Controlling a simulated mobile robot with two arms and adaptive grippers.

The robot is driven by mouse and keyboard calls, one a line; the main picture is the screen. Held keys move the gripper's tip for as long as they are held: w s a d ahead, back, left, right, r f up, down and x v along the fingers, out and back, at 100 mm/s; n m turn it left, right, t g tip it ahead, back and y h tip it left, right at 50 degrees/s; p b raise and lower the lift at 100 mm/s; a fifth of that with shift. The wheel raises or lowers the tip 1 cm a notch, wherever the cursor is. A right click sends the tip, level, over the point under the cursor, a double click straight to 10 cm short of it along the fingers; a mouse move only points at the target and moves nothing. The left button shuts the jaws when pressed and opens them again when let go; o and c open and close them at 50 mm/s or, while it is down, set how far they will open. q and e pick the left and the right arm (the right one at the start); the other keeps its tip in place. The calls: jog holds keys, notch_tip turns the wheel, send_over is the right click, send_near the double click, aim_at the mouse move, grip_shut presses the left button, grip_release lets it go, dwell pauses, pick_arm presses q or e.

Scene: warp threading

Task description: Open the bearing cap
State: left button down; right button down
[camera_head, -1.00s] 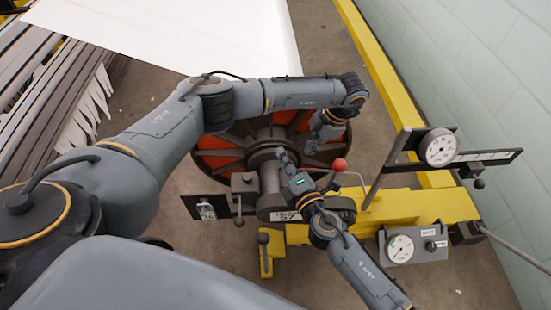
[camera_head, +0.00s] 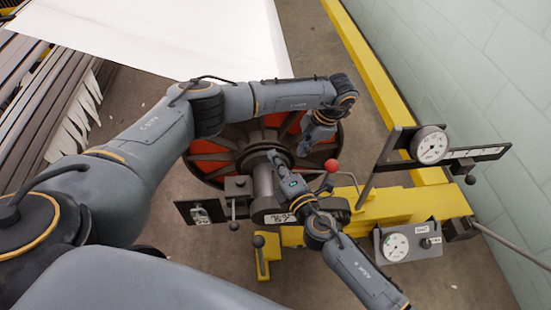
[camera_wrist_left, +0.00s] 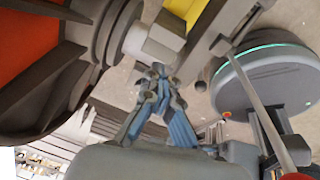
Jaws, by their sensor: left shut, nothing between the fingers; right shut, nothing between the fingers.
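The bearing housing with its cap is the dark grey rounded block (camera_head: 263,182) beside the large red-and-grey wheel (camera_head: 210,160); I cannot tell the cap's edge from the housing. My right gripper (camera_head: 273,156) is shut and empty, above the housing by the wheel's hub. It hides part of the housing. My left gripper (camera_head: 304,150) is shut and empty, to the right of the hub, with its wrist bent down. In the left wrist view its fingertips (camera_wrist_left: 158,72) are together, in front of a light grey shaft block (camera_wrist_left: 153,43); contact cannot be told.
A red ball knob (camera_head: 331,165) stands on a lever close to the left gripper. A yellow frame (camera_head: 395,203) carries a gauge on a post (camera_head: 430,146) and a gauge box (camera_head: 400,244). A white sheet (camera_head: 190,40) lies behind; a pale wall is at right.

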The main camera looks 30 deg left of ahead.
pick_arm(q)
jog(key=c, duration=2)
grip_release()
jog(key=shift+c, duration=0.2)
jog(key=o, duration=1)
jog(key=shift+o, duration=0.2)
jog(key=shift+r, duration=0.1)
